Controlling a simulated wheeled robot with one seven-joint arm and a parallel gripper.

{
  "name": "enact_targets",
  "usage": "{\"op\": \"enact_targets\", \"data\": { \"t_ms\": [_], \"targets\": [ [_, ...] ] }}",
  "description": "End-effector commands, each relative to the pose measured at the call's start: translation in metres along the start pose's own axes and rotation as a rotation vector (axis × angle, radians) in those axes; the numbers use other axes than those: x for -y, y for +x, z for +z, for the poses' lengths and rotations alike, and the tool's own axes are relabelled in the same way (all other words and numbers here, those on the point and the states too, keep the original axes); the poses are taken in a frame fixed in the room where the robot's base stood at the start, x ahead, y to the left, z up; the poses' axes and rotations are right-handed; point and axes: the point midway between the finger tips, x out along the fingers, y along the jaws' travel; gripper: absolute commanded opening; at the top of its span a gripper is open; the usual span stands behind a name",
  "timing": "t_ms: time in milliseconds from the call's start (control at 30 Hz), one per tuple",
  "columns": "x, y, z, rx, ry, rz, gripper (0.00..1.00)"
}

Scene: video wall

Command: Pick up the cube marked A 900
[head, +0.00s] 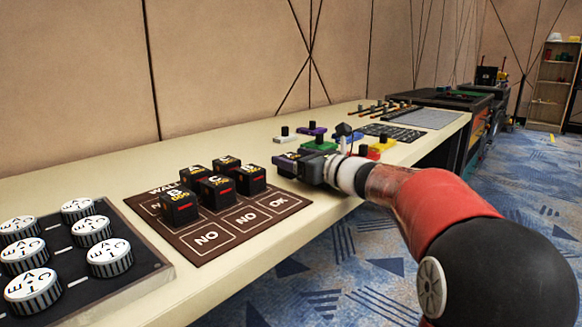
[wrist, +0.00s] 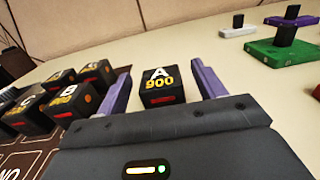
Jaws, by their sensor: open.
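The cube marked A 900 (wrist: 158,88) is black with a white A, a yellow 900 and a red bar. In the wrist view it stands upright between the two purple fingers of my gripper (wrist: 161,70). My gripper is open, with a gap visible on each side of the cube. In the head view my gripper (head: 290,160) is low over the table, at the right end of the brown mat. I cannot make out the A 900 cube clearly there, as the gripper covers that spot.
Several similar black cubes (head: 216,190) stand on the brown mat (head: 205,243), left of my gripper. Striped round knobs (head: 110,257) stand on a dark board at the left. Coloured blocks with black knobs (head: 319,146) lie beyond my gripper.

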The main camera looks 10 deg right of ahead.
Motion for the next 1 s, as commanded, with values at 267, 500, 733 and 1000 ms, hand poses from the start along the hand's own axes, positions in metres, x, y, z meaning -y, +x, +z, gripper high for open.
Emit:
{"op": "enact_targets", "data": {
  "t_ms": [267, 500, 733, 1000],
  "targets": [
    [0.000, 0.031, 0.001, 0.001, 0.000, 0.000, 0.69],
    [0.000, 0.031, 0.001, 0.001, 0.000, -0.001, 0.66],
    [0.000, 0.031, 0.001, 0.001, 0.000, -0.001, 0.36],
    [0.000, 0.031, 0.001, 0.001, 0.000, -0.001, 0.20]
  ]
}}
